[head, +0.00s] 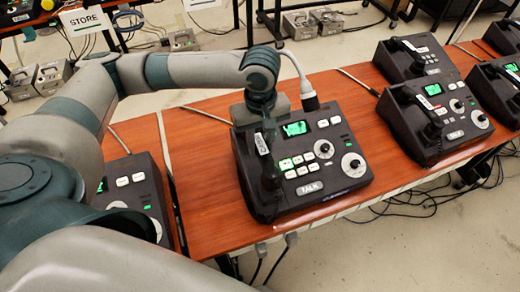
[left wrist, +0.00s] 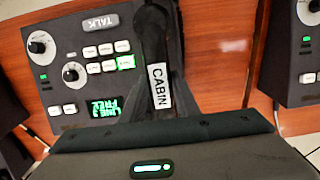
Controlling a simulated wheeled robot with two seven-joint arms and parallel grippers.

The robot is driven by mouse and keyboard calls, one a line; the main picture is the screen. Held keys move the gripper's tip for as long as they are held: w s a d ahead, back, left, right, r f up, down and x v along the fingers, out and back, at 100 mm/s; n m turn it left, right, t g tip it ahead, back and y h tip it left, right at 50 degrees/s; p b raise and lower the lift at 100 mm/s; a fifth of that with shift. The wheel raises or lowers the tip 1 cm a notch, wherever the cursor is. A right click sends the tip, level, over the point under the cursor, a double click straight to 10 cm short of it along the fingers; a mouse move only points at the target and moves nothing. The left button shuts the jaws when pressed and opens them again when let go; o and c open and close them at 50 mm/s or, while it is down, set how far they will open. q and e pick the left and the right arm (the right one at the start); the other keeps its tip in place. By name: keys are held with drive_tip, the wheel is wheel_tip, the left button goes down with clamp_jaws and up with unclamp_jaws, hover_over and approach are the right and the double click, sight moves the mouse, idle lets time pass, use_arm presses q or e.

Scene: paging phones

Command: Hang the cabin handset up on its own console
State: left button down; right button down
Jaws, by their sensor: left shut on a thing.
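The console (head: 290,205) stands on the brown table in the middle of the head view, with a green screen, white buttons, two knobs and a TALK bar. It also fills the upper left of the left wrist view (left wrist: 80,85). The black handset with the CABIN label (head: 262,144) lies along the console's left side; the label reads clearly in the left wrist view (left wrist: 159,87). My left gripper (head: 266,120) is shut on the handset's far end. I cannot tell whether the handset rests fully in the cradle. My right gripper is not in view.
Another console (head: 140,190) stands at the left, partly behind my left arm. More consoles with handsets (head: 430,115) stand on the table at the right. A STORE sign (head: 85,20) is at the back left. Bare table (head: 205,200) shows left of the middle console.

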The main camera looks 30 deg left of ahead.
sight(260, 144)
use_arm(q)
drive_tip(key=shift+w+a+f+p, duration=0.1)
drive_tip(key=shift+f+p, duration=0.3)
drive_tip(key=shift+f, duration=1.35)
drive_tip(key=c, duration=1.4)
unclamp_jaws()
drive_tip(key=shift+f, duration=0.1)
drive_tip(key=shift+o, duration=0.2)
drive_tip(key=shift+r+b, duration=0.55)
drive_tip(key=shift+r, duration=3.35)
